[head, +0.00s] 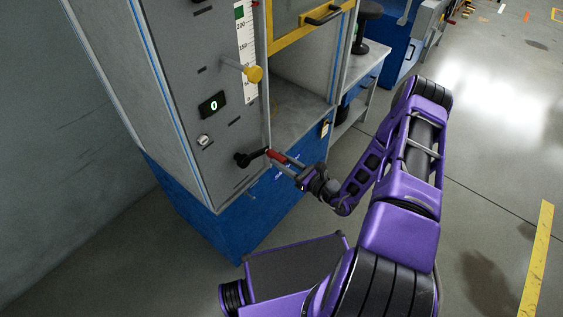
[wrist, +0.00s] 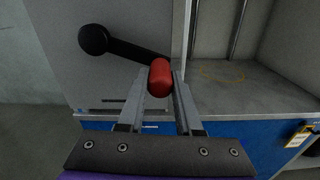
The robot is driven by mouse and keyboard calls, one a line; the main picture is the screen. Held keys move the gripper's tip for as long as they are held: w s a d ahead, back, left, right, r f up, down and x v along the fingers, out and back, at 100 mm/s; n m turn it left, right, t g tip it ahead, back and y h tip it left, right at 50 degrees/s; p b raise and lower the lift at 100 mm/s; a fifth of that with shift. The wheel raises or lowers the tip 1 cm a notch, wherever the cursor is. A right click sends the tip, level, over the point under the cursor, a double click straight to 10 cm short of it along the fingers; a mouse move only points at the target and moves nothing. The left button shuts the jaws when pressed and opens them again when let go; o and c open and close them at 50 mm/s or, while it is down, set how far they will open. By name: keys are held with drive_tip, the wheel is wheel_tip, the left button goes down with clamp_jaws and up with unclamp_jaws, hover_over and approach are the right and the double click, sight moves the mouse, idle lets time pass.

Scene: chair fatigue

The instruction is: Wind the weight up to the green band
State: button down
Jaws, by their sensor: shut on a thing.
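A black crank (head: 248,158) with a red handle (head: 276,156) sits low on the front of a grey machine cabinet. In the wrist view the crank arm (wrist: 138,50) runs from its hub at upper left down right to the red handle (wrist: 160,77). My gripper (wrist: 160,88) is shut on the red handle, one finger on each side. It also shows in the head view (head: 287,164). A white scale (head: 245,45) stands upright on the cabinet, with the green band (head: 239,13) near the picture's top. A small red mark shows beside it. I cannot make out the weight.
A small display (head: 212,105) reads 0. A yellow-framed door (head: 300,28) is above the open grey bay (head: 290,124) to the right. The floor (head: 480,215) to the right is clear.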

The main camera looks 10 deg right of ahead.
drive_tip(key=r+n, duration=0.2)
drive_tip(key=n, duration=0.1)
drive_tip(key=r+n+p, duration=0.1)
drive_tip(key=r, duration=0.1)
drive_tip(key=shift+w+d+n, duration=0.2)
drive_tip(key=shift+d+n, duration=0.1)
drive_tip(key=c, duration=0.6)
unclamp_jaws()
drive_tip(key=v, duration=1.7)
drive_tip(key=shift+s+d+r+b, duration=0.1)
drive_tip(key=shift+s+d+b, duration=0.05)
drive_tip(key=shift+b, duration=0.25)
